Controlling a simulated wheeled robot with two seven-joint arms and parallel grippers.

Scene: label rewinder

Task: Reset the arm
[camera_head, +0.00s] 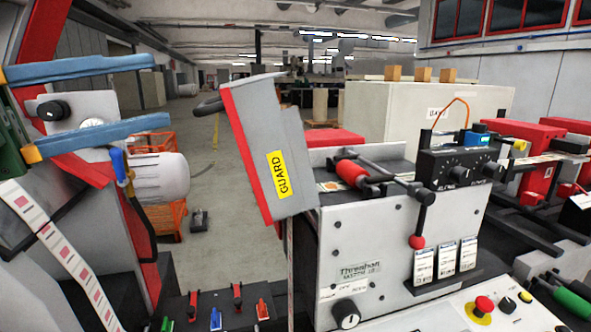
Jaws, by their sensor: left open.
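My left gripper (161,92) comes in from the left edge. Its two long blue fingers are spread wide, with nothing held between them. Behind them shows a grey panel with a black knob (53,110). The label rewinder (352,240) stands right of the middle, apart from the gripper. Its grey guard (270,150), red-edged with a yellow GUARD label, stands tilted at the machine's left end. A black lever arm with a red ball (417,242) hangs down at the machine's front. A red roller (352,171) lies on top. My right gripper does not show.
A control panel with a red button (484,305) is at the bottom right. Small red and blue levers (237,295) stand on a dark base at the bottom. A label strip (62,250) runs down at the left. Open floor (225,235) lies between the machines.

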